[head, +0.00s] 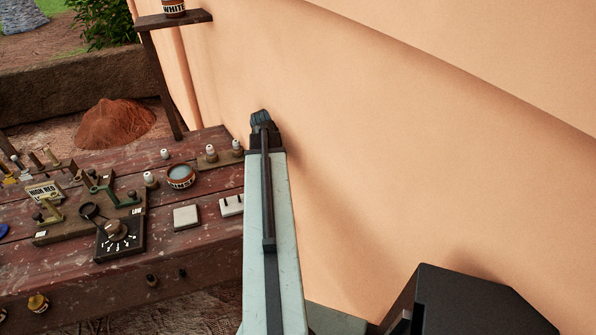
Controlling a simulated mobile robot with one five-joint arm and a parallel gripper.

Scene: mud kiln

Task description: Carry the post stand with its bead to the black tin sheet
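Several small stands with white beads are on the wooden bench (185,249). One white-topped post (150,180) stands left of a round labelled pot, and a smaller one (165,154) stands behind it. Two more, a left one (210,152) and a right one (237,147), stand at the back right near my arm. I cannot tell which is the post stand of the task. My pale arm rises right of the bench; no gripper fingers show.
The labelled pot (180,176), a white square block (186,216) and a white piece with dark pegs (231,205) are on the bench's right part. A wooden rack (75,224) and a sign (43,192) crowd its left. A tan wall (430,150) bounds the right.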

